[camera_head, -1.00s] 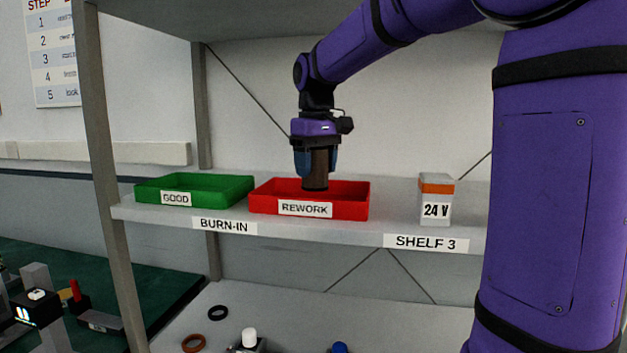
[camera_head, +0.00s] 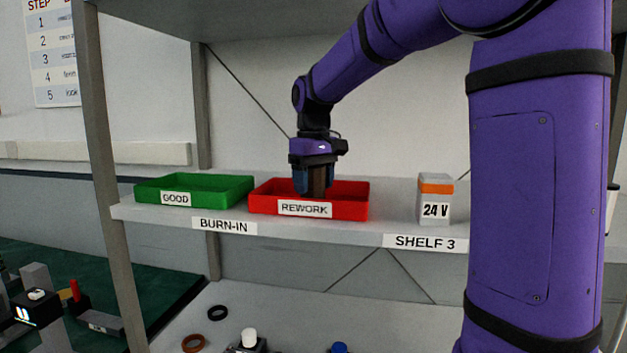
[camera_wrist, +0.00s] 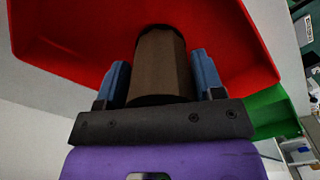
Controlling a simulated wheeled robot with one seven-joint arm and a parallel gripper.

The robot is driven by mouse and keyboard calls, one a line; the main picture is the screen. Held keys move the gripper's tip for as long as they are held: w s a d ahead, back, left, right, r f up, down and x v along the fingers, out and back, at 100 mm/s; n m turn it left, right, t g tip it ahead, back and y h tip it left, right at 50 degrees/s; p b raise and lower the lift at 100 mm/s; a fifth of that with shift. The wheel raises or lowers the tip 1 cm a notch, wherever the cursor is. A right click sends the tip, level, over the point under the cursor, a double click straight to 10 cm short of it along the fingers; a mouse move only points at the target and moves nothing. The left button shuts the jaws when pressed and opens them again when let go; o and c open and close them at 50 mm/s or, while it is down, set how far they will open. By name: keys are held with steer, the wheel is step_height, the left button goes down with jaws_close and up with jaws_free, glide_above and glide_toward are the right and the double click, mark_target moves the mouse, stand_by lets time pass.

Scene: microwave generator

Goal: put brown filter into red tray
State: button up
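The brown filter (camera_head: 319,183) is upright between the fingers of my gripper (camera_head: 315,189). The gripper is shut on it, with one blue finger on each side in the wrist view, where the dark brown filter (camera_wrist: 160,65) also shows. The red tray (camera_head: 352,211), labelled REWORK, stands on the shelf. The filter's lower end is inside the tray, hidden behind the front wall in the head view. The wrist view shows the red tray (camera_wrist: 60,40) around the filter. I cannot tell whether the filter touches the tray floor.
An empty green tray (camera_head: 228,192) labelled GOOD stands just left of the red tray. A white and orange 24 V block (camera_head: 435,200) stands to the right on the same shelf (camera_head: 390,222). A shelf post (camera_head: 112,200) rises at the left. Small parts lie on the surface below.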

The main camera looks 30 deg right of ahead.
steer(key=o, duration=0.3)
steer(key=shift+o, duration=0.2)
steer(key=shift+r, duration=0.15)
step_height(320, 180, up, 12)
steer(key=shift+r, duration=0.1)
steer(key=s+a+f+t, duration=0.1)
steer(key=s+a+f, duration=0.1)
steer(key=s+f, duration=0.3)
steer(key=s+a+f+t, duration=0.2)
steer(key=s+f, duration=0.4)
steer(key=s, duration=0.6)
steer(key=s+a+f+m+t, duration=0.1)
steer(key=s+a+f+t, duration=0.1)
steer(key=s+f, duration=0.3)
steer(key=shift+s+a+f, duration=0.25)
steer(key=shift+s+a, duration=0.5)
steer(key=shift+s, duration=0.9)
